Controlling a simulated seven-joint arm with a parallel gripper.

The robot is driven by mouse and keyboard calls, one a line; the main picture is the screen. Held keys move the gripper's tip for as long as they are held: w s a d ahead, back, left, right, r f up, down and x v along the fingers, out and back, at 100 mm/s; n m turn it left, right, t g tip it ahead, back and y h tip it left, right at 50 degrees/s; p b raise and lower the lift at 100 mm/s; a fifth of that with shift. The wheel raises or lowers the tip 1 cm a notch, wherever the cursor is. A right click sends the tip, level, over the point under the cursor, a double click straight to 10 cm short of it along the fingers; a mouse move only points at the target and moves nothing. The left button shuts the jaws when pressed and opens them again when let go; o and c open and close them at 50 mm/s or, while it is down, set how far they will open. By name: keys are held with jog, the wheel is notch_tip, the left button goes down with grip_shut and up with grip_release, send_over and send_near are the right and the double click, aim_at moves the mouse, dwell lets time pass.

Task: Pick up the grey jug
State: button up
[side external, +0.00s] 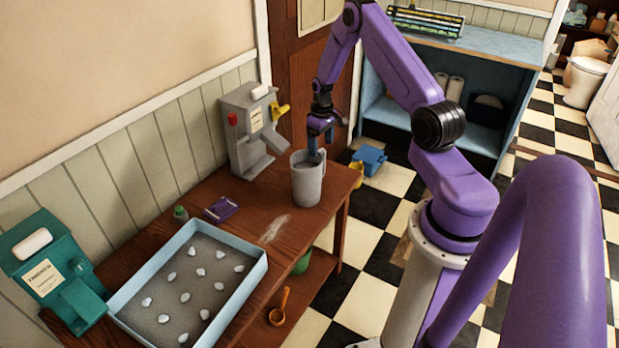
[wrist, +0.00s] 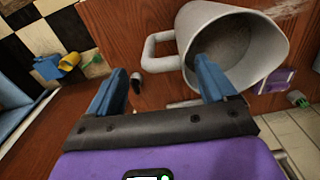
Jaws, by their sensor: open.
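The grey jug (side external: 308,182) stands upright near the far end of the wooden table in the side view, its handle towards the right. In the wrist view the jug (wrist: 262,60) shows its open mouth, with the handle at its left. My gripper (side external: 321,143) is just above the jug's rim, pointing down. In the wrist view my gripper (wrist: 160,72) is open, with blue fingers. One finger overlaps the jug's mouth and the other is outside it, beyond the handle. I cannot tell whether either finger touches the jug.
A grey dispenser (side external: 252,130) stands behind the jug against the wall. A blue tray (side external: 258,277) with several white pieces fills the near table. A purple packet (side external: 221,209) and a small green-topped bottle (side external: 180,213) lie between. A teal machine (side external: 62,270) stands at left.

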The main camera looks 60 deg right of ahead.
aim_at(321, 149)
jog(key=shift+f, duration=2)
jog(key=shift+w+d, duration=0.1)
jog(key=c, duration=1.5)
jog(key=shift+r, duration=0.25)
jog(key=shift+c, duration=0.2)
